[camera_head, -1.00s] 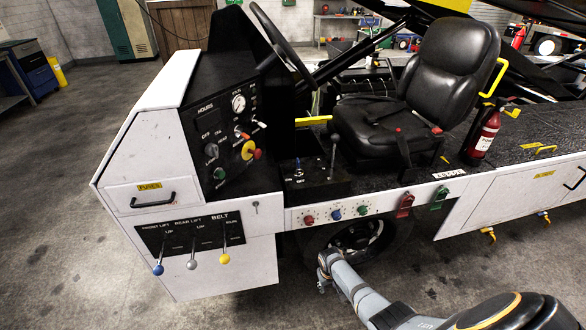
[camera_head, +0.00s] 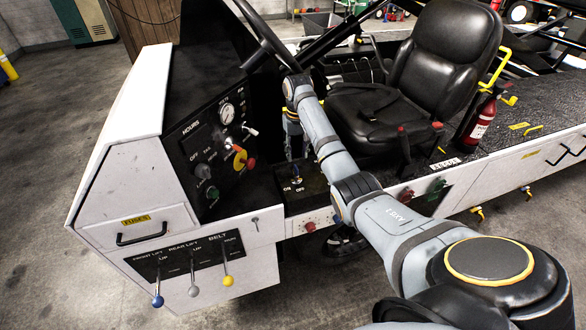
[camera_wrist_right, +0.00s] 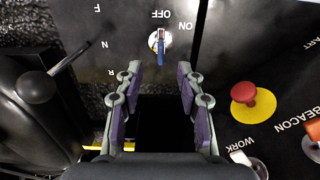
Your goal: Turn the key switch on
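The key switch (camera_wrist_right: 159,42) shows in the right wrist view as a round silver base with a blue and red key. The key's long side runs nearly straight up toward the OFF label; ON is to its right. In the head view the key switch (camera_head: 297,173) sits on the black console left of the seat. My right gripper (camera_wrist_right: 159,76) is open, with purple-padded fingers apart and nothing between them. The key is just beyond the fingertips, and I see no contact. In the head view my right gripper (camera_head: 292,146) is above the console, partly hidden. My left gripper is not in view.
A dark-knobbed lever (camera_wrist_right: 38,86) stands left of the fingers. A red mushroom button (camera_wrist_right: 243,92) on a yellow disc and toggle switches are on the right. The steering wheel (camera_head: 268,36) and black seat (camera_head: 378,110) flank my right arm in the head view.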

